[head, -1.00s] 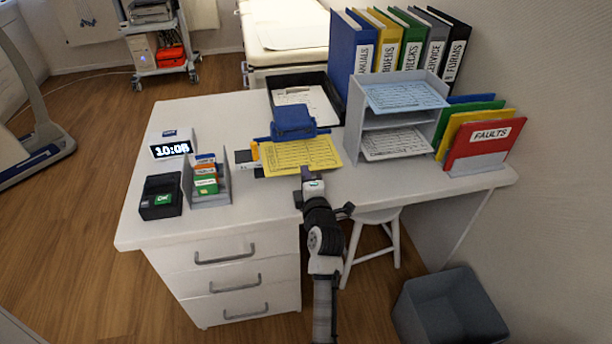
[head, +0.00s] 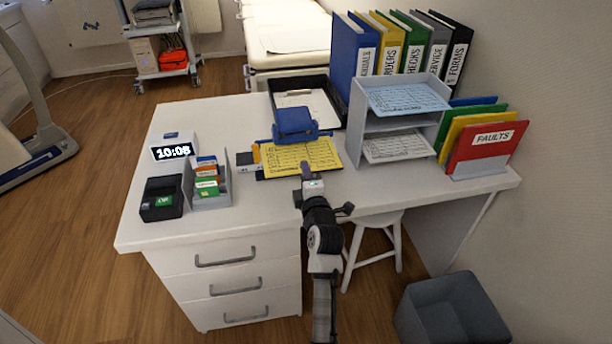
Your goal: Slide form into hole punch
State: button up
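The yellow form (head: 300,158) lies flat at the front of the blue hole punch (head: 295,125), in the middle of the white desk. Its far edge is at the punch's base; I cannot tell how deep it sits in the slot. My gripper (head: 306,170) is at the form's near edge, low over the desk front. The fingers are small and seen from behind, so I cannot tell whether they are shut on the form.
A grey two-shelf tray (head: 400,122) with forms stands right of the punch. A card holder (head: 211,190), a black card reader (head: 161,198) and a clock (head: 173,150) stand left. A black tray (head: 281,90) with a clipboard lies behind. A stool (head: 372,225) is under the desk.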

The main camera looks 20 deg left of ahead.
jog(key=shift+s+f, duration=0.1)
jog(key=shift+s+d, duration=0.25)
jog(key=b+v, duration=0.4)
jog(key=v, duration=0.9)
jog(key=shift+b, duration=0.4)
